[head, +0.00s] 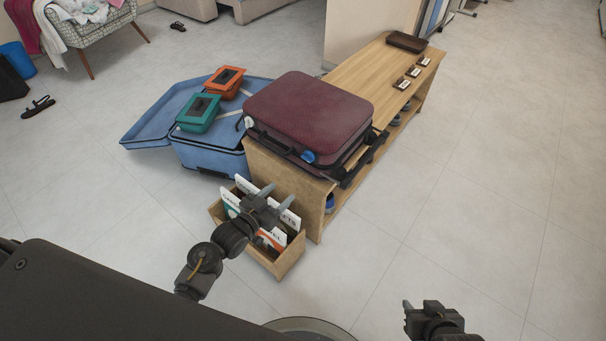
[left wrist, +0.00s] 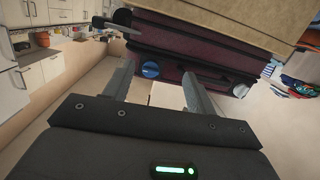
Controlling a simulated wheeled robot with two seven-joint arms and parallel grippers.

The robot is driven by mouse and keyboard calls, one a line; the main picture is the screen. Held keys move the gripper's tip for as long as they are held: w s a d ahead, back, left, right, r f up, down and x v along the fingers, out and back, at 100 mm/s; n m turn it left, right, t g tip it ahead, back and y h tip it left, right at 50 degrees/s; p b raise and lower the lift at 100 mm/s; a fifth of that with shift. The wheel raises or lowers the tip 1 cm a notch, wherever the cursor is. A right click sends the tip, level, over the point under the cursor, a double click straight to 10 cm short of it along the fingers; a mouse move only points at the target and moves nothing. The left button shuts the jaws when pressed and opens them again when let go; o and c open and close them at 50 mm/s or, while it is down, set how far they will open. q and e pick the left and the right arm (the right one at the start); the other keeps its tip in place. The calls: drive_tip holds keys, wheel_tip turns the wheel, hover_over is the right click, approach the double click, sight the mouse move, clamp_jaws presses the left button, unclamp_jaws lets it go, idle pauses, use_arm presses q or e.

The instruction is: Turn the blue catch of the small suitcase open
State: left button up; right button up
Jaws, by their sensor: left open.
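The small suitcase (head: 310,108) is dark red and lies flat on the near end of a wooden bench. Its blue catch (head: 308,156) is on the side facing me; a whitish catch (head: 249,121) is further left on that side. In the left wrist view the suitcase (left wrist: 195,62) appears upside down, with the blue catch (left wrist: 150,69) ahead of and roughly between the fingers. My left gripper (head: 277,195) is open and empty, in front of the suitcase and apart from the catch. My right gripper (head: 424,305) is at the bottom right, far from the suitcase; its opening is unclear.
The wooden bench (head: 350,70) carries small dark items and a tray at its far end. A wooden box of cards (head: 289,262) stands below my left gripper. An open blue suitcase (head: 155,115) with green and orange cases stands left. The floor at right is clear.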

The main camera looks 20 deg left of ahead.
use_arm(q)
drive_tip(key=t+h, duration=0.1)
approach(305, 159)
drive_tip(key=shift+m, duration=0.4)
drive_tip(key=b+x, duration=0.2)
drive_tip(key=x, duration=0.5)
drive_tip(key=shift+w+b, duration=0.1)
drive_tip(key=shift+b, duration=0.2)
drive_tip(key=shift+x, duration=0.8)
use_arm(e)
drive_tip(key=w+a+r+n+t+y, duration=0.1)
drive_tip(key=w+a+r+t+y, duration=0.1)
drive_tip(key=r, duration=0.6)
drive_tip(key=w+a+t, duration=0.1)
drive_tip(key=a+t, duration=0.1)
drive_tip(key=t, duration=0.1)
drive_tip(key=shift+w+a+r+y, duration=0.25)
drive_tip(key=shift+w+r+y, duration=0.1)
drive_tip(key=shift+y, duration=0.05)
use_arm(q)
drive_tip(key=shift+c, duration=0.2)
drive_tip(key=shift+r, duration=0.1)
drive_tip(key=c, duration=0.9)
use_arm(e)
drive_tip(key=shift+d, duration=0.1)
